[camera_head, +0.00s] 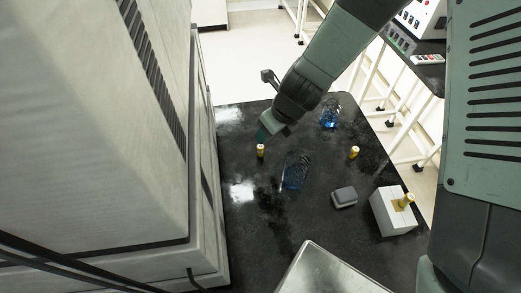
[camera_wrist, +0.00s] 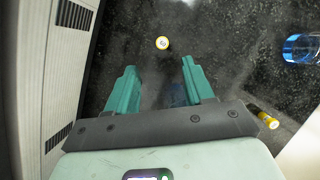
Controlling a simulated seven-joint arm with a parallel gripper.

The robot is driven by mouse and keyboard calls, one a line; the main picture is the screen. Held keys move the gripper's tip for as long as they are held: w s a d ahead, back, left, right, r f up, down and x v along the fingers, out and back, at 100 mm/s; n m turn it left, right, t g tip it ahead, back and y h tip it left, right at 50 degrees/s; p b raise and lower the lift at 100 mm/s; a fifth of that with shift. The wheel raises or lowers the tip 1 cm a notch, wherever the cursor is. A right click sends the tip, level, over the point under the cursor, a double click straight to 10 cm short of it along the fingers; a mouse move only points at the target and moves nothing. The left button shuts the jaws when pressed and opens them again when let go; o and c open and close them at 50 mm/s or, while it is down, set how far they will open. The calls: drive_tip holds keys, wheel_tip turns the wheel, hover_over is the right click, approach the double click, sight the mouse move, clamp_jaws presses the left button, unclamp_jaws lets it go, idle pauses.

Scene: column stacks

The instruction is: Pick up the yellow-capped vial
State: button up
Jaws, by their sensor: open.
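Several yellow-capped vials are in view. One vial (camera_head: 260,151) stands on the dark table just below my gripper (camera_head: 265,134) in the head view. A second vial (camera_head: 353,153) stands to the right on the table. A third yellow-capped vial (camera_head: 407,201) is at the white block (camera_head: 392,213). A yellow-capped vial (camera_wrist: 268,120) also shows at right in the wrist view.
A blue-liquid glass vessel (camera_head: 295,172) and another (camera_head: 330,114) stand on the table (camera_head: 262,225). A grey box (camera_head: 344,197) lies near the white block. A large pale machine (camera_head: 100,120) borders the left. A silver surface (camera_head: 330,270) is in front.

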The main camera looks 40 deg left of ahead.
sight(262, 147)
drive_tip(key=x, duration=1.3)
drive_tip(key=shift+w+d+f, duration=0.1)
drive_tip(key=shift+d+f, duration=0.1)
drive_tip(key=shift+d, duration=0.1)
clamp_jaws()
